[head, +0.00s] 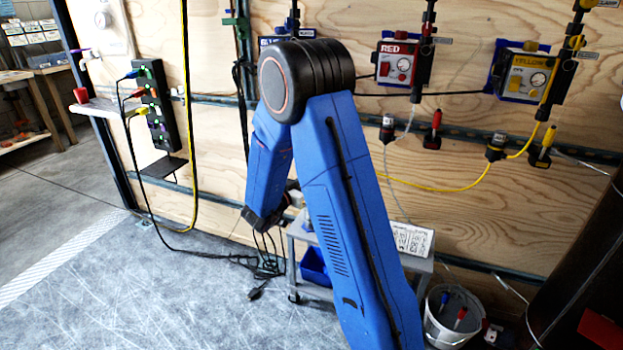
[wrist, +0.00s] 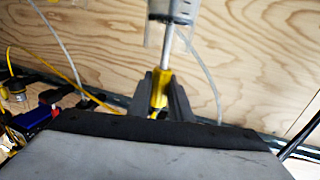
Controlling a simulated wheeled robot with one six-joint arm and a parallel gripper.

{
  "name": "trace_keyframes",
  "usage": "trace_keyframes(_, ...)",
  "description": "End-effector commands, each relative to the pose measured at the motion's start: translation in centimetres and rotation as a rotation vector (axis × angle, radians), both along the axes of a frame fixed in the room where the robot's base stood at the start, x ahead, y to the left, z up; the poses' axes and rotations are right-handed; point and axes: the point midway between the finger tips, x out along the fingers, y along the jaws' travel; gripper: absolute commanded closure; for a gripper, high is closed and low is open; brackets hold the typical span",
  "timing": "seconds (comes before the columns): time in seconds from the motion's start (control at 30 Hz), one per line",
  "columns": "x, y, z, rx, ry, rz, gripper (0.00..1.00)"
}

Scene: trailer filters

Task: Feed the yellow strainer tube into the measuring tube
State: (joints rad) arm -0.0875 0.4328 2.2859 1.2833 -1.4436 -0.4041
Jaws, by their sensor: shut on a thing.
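In the wrist view my gripper (wrist: 161,88) is shut on the yellow handle of the strainer tube (wrist: 160,86). Its thin grey shaft points up, slightly tilted right. A clear tube with dark marks, seemingly the measuring tube (wrist: 158,8), is at the top edge, cut off by the frame. The shaft overlaps its lower end; I cannot tell whether it is inside or in front. In the head view my blue arm hides the gripper and held tube.
A plywood wall holds a red station (head: 396,64) and a yellow station (head: 524,76), with hoses below. A small grey cart (head: 415,262) stands by the wall. A white bucket (head: 452,322) holds coloured-handled tools.

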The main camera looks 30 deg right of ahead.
Motion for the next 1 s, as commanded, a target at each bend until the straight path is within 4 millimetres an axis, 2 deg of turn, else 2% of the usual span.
trace_keyframes(1.0,0.0,0.0,-1.2,0.0,0.0,0.0,1.0)
